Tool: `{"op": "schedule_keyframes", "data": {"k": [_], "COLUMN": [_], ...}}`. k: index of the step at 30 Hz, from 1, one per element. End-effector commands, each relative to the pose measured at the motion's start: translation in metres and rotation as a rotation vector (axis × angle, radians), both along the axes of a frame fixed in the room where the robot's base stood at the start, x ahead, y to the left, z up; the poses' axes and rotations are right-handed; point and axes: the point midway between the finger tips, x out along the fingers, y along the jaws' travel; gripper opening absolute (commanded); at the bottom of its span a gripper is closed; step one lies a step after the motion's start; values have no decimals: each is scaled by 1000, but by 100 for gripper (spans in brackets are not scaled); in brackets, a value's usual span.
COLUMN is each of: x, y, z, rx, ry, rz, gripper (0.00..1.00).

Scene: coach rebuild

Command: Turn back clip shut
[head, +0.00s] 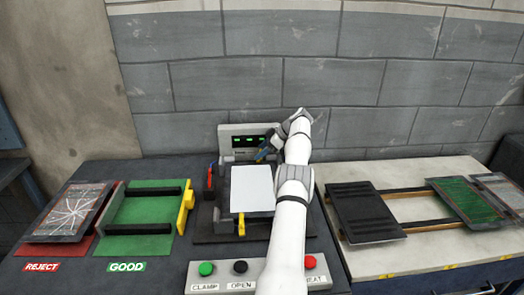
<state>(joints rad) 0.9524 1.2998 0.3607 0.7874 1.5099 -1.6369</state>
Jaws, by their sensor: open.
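A pale flat panel (251,188) lies on the dark fixture (214,232) in the middle of the bench. My gripper (266,150) is at the fixture's back edge, dark and small in the head view. It is open. The back clip seems to be by the gripper's fingertips; it is too small and too covered to tell its angle or whether the fingers touch it. A yellow clip (241,225) stands at the panel's front edge. A dark part with red and blue (209,178) stands at the left side. My arm hides the fixture's right side.
A grey box with green lights (249,140) stands behind the fixture. A button box (222,279) is in front, partly behind my arm. Left are a cracked panel (75,212) on the red REJECT area and an empty green GOOD rack (146,215). Right, panels (365,211) lie on rails.

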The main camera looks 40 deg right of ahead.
Motion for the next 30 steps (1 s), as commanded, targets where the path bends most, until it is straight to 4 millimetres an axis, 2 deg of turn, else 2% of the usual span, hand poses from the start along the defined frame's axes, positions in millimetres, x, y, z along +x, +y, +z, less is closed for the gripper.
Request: {"op": "schedule_keyframes", "data": {"k": [5,14,29,30], "x": [-11,-38,-45,-45], "y": [-9,-26,-31,-31], "z": [13,50,54,54], "rx": [-2,0,-1,-2], "ry": [-2,1,0,1], "rz": [-1,-2,-1,-1], "gripper": [65,65,65,62]}}
